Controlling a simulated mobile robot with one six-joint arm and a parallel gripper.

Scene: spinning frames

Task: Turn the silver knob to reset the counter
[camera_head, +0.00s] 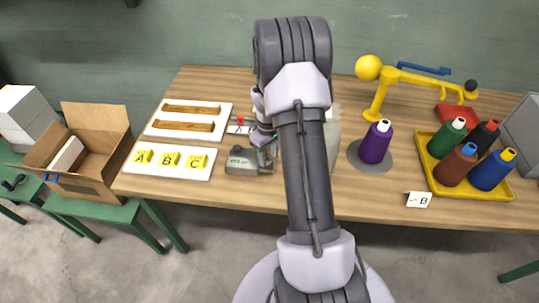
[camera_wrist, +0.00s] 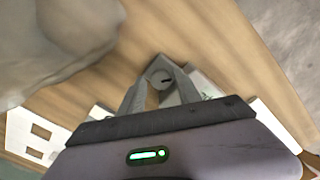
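The counter (camera_head: 243,163) is a small grey box near the front edge of the wooden table, left of my arm in the head view. The silver knob (camera_wrist: 160,77) shows in the wrist view as a round grey disc with a dark mark. My gripper (camera_wrist: 160,72) points down at it, with one finger on each side. The fingers are apart, and I cannot tell whether they touch the knob. In the head view my gripper (camera_head: 262,137) is at the counter's upper right, and the knob is hard to make out there. The counter's display is not readable.
A white board with yellow A, B, C blocks (camera_head: 171,160) lies left of the counter, with a board of wooden bars (camera_head: 190,107) behind. A purple spool (camera_head: 376,142), a yellow tray (camera_head: 503,190) of spools and a yellow stand (camera_head: 378,100) are right of my arm.

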